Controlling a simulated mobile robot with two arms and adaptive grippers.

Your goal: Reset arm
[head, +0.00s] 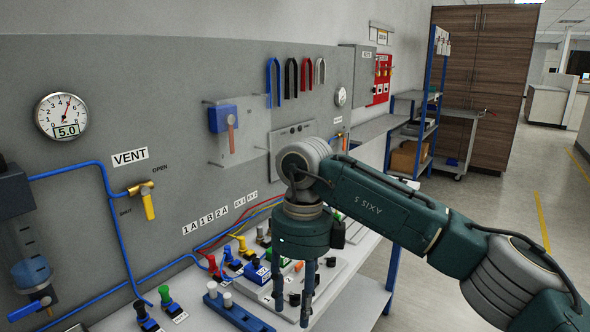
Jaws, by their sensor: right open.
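My right arm (385,205), dark green with grey joints and marked AXIS 5, comes in from the right. Its wrist bends down, and the right gripper (293,290) points downward over the bench panel. My left gripper is not in view.
Colored valves and plugs, such as a green one (165,295), crowd the bench around the gripper. A grey wall board (150,80) carries a gauge (62,115), a yellow VENT valve (147,200) and blue tubing. A shelf cart (410,140) stands behind; the floor (525,190) at right is open.

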